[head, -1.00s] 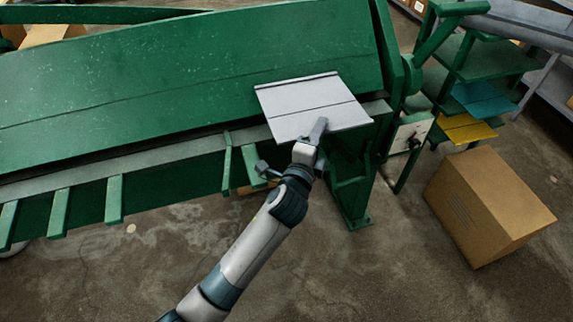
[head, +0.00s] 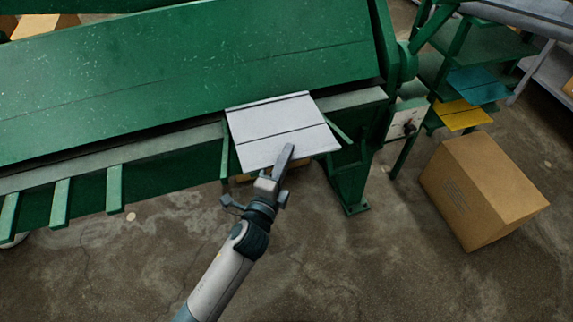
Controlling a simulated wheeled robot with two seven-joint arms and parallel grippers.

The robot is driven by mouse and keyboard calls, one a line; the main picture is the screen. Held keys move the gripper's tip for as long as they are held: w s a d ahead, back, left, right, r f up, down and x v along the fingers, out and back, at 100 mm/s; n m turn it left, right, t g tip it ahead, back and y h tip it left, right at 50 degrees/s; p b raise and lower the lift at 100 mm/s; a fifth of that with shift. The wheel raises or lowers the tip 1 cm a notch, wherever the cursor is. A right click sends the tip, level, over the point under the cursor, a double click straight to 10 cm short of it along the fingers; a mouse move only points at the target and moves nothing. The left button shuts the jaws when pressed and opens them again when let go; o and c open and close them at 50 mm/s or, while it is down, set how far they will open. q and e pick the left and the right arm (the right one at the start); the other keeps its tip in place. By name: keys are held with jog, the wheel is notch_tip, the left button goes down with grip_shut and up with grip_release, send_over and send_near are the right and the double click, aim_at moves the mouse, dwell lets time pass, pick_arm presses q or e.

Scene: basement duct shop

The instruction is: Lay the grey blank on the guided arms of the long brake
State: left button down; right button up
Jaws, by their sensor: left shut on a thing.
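The grey blank (head: 278,133) is a flat light-grey sheet with a dark line across it and a raised far edge. My left gripper (head: 284,158) is shut on its near edge. The blank is at the right part of the long green brake (head: 190,75), in front of its green face and over the front gap. Green guided arms (head: 115,188) stick out along the brake's front; one shows at the blank's left edge and one at its right. I cannot tell whether the blank touches them. My right gripper is not in view.
A cardboard box (head: 482,190) stands on the concrete floor at the right. Behind it a green rack (head: 485,45) holds a blue sheet (head: 478,85) and a yellow sheet (head: 461,114).

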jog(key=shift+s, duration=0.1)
pick_arm(q)
notch_tip(320, 180, down, 4)
jog(key=shift+r, duration=0.1)
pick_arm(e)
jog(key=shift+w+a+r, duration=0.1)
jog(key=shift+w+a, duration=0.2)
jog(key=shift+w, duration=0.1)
pick_arm(q)
jog(key=shift+b, duration=0.3)
jog(key=shift+f, duration=0.4)
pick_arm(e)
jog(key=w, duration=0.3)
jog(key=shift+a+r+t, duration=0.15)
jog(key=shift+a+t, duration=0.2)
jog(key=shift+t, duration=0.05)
pick_arm(q)
jog(key=shift+s+f, duration=0.1)
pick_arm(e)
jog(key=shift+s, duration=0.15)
